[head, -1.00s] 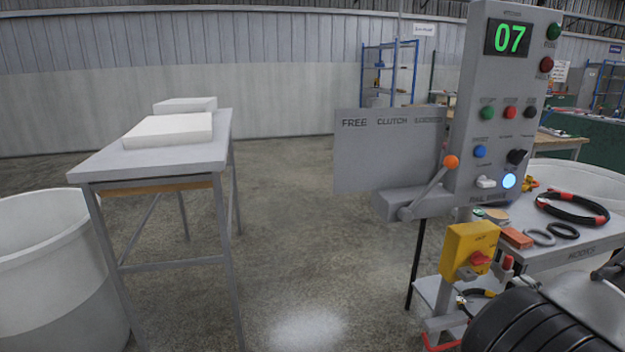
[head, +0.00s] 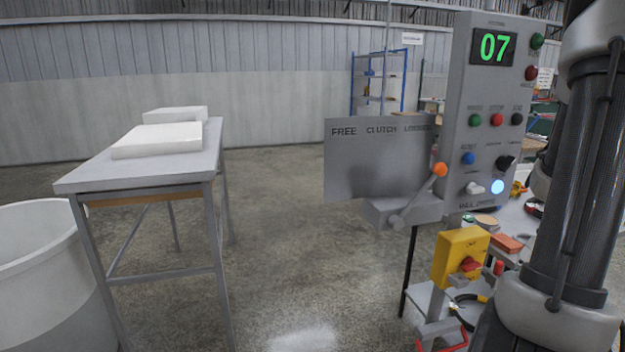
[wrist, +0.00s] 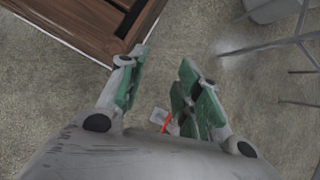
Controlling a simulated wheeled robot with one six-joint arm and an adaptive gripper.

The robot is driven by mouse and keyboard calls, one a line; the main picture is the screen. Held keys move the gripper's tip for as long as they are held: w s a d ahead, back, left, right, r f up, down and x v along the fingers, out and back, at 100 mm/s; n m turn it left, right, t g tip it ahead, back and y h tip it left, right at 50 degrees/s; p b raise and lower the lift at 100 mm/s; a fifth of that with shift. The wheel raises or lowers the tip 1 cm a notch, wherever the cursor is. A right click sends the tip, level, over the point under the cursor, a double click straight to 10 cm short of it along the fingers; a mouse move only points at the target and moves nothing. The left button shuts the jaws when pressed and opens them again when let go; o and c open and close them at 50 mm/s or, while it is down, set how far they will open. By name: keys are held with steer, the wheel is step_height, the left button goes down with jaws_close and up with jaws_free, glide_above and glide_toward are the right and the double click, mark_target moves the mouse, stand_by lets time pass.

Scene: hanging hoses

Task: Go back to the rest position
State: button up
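My gripper (wrist: 164,66) shows in the wrist view with its two green-padded fingers apart and nothing between them. Below it is bare concrete floor, with a brown wooden object (wrist: 88,22) at the top left beyond the left finger. In the head view my arm stands upright along the right side, and my gripper is out of that picture.
A grey control panel (head: 452,140) reading 07 stands right of centre, with a lever and a yellow switch box (head: 458,256). A grey table (head: 128,180) with white slabs (head: 158,141) and a white bin (head: 45,270) stand left. Floor (head: 285,240) between is clear.

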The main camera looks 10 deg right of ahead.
steer(key=w+a+r+n+t+h, duration=0.1)
steer(key=a+r+n+t+h, duration=0.1)
steer(key=a+r+n, duration=0.3)
steer(key=w+a+r+n+t+h, duration=0.2)
steer(key=a+r+n+h, duration=0.2)
steer(key=r+n, duration=0.5)
step_height(320, 180, up, 4)
steer(key=shift+a+n+t+h, duration=0.3)
steer(key=shift+a+t, duration=0.1)
steer(key=shift+a, duration=0.6)
